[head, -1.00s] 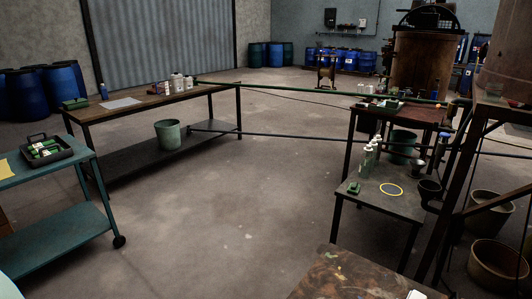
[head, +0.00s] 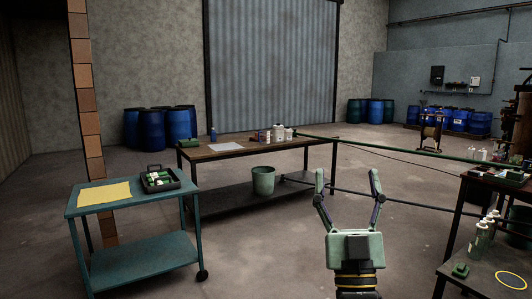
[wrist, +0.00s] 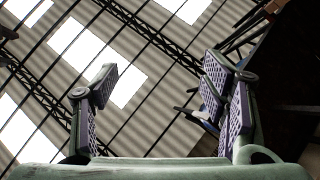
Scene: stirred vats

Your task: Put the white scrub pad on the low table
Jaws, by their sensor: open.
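My gripper (head: 347,180) stands upright in the lower middle of the head view, fingers spread, open and empty. In the wrist view its open fingers (wrist: 165,95) point at the roof, with nothing between them. A low dark table (head: 488,277), possibly the task's low table, is cut off at the lower right of the head view. It bears a yellow ring (head: 513,281), a green block (head: 460,270) and pale bottles (head: 484,236). I cannot make out a white scrub pad in either current view.
A teal cart (head: 141,247) at left holds a yellow cloth (head: 104,194) and a dark caddy (head: 160,180). A long workbench (head: 235,150) stands behind, a green bucket (head: 263,181) on its lower shelf. A green pipe (head: 400,151) runs right. Floor between cart and low table is open.

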